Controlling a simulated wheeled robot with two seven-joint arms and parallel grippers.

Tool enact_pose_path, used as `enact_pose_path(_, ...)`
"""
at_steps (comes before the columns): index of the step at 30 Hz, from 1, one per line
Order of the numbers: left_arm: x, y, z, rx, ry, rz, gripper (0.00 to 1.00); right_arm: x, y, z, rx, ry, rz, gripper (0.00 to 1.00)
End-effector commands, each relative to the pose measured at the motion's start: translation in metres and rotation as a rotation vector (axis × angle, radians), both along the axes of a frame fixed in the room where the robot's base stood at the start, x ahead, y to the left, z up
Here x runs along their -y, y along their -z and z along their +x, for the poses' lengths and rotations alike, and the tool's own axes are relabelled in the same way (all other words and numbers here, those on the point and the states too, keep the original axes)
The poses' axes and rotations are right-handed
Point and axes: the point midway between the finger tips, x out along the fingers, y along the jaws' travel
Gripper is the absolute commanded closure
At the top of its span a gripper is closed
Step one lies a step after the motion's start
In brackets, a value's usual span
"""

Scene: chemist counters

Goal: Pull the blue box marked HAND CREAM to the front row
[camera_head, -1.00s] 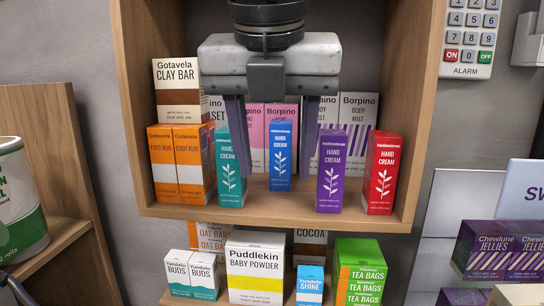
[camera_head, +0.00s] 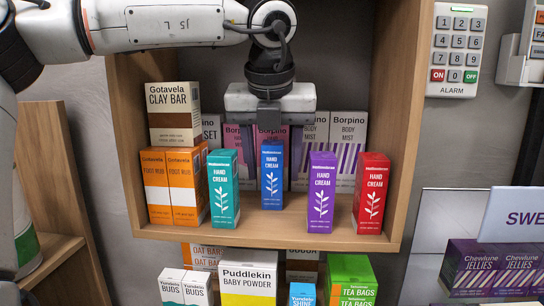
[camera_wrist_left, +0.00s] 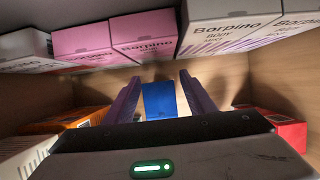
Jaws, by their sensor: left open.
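The blue HAND CREAM box (camera_head: 272,178) stands upright on the shelf, set back from the teal HAND CREAM box (camera_head: 224,190) at its left and the purple HAND CREAM box (camera_head: 321,192) at its right. A red HAND CREAM box (camera_head: 371,195) stands further right. My left gripper (camera_head: 271,158) reaches down into the cabinet above and around the blue box, open. In the left wrist view the blue box (camera_wrist_left: 159,101) shows between the two open fingers (camera_wrist_left: 158,90), with a gap at each side. The lower ends of the fingers are partly hidden by boxes in the head view.
Orange FOOT RUB boxes (camera_head: 172,188) with a CLAY BAR box (camera_head: 173,113) above them stand at left. Pink and white Borpino boxes (camera_head: 346,135) line the back. The cabinet side walls (camera_head: 398,120) bound the space. Bare shelf lies before the blue box (camera_head: 272,216).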

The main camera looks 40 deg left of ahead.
Motion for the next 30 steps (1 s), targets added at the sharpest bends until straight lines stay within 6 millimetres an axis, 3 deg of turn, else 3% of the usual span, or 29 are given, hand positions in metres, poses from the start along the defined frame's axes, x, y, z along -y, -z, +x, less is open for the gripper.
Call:
enact_pose_path(12,-0.0014,0.0068,0.0018,0.001,0.000,0.000,0.50,-0.0010,0.0006,-0.0008,-0.004,-0.003,-0.001,1.00)
enact_pose_path(20,-0.0014,0.0067,0.0017,0.001,0.000,0.000,0.94,-0.0032,0.0000,-0.0010,-0.004,-0.006,0.002,1.00)
enact_pose_path(30,0.0068,0.0079,-0.0048,0.001,-0.002,0.001,0.96,-0.0036,0.0062,-0.0007,-0.004,-0.008,0.001,1.00)
